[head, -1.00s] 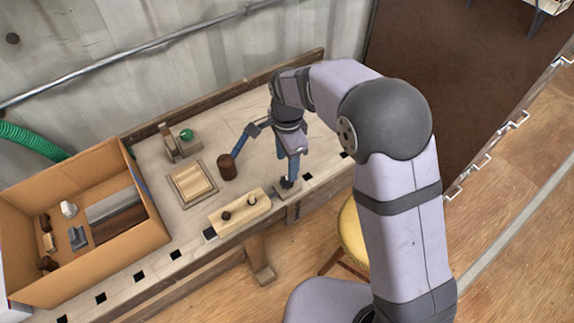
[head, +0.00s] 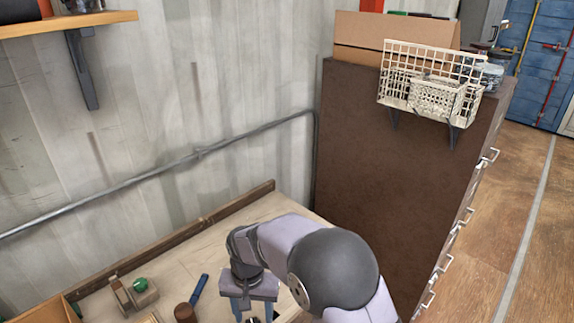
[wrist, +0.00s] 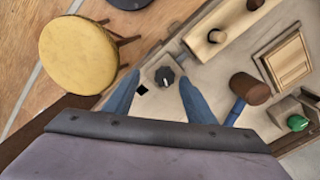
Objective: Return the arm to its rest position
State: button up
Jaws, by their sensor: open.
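My gripper (head: 254,312) is at the bottom of the head view, above the workbench, its fingertips partly cut off. In the wrist view my gripper (wrist: 160,90) has its two blue fingers spread with nothing held between them. Beyond the fingertips, a dark knob (wrist: 165,77) on the bench front shows in the gap. A mallet with a brown head (wrist: 249,88) and blue handle lies on the bench to the right of the fingers. It also shows left of my gripper in the head view (head: 198,289).
A yellow stool (wrist: 77,54) stands by the bench. A wooden block with dark pegs (wrist: 222,29), a wooden frame (wrist: 288,58) and a green-knobbed tool (wrist: 297,122) are on the bench. A brown cabinet (head: 400,165) carrying a wire basket (head: 428,85) stands behind my arm.

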jog(key=s+d+f+n+g, duration=0.2)
jog(key=s+d+n, duration=0.5)
jog(key=s+d, duration=0.45)
jog(key=s+d+r+m+t, duration=0.1)
jog(key=d+r+m, duration=0.2)
jog(key=d, duration=0.3)
jog(key=s+d+r+m+t, duration=0.1)
jog(key=s+d+r+m, duration=0.1)
jog(key=d, duration=0.3)
jog(key=shift+s+d+r+m, duration=0.25)
jog(key=shift+d+r+m, duration=0.15)
jog(key=shift+r, duration=0.4)
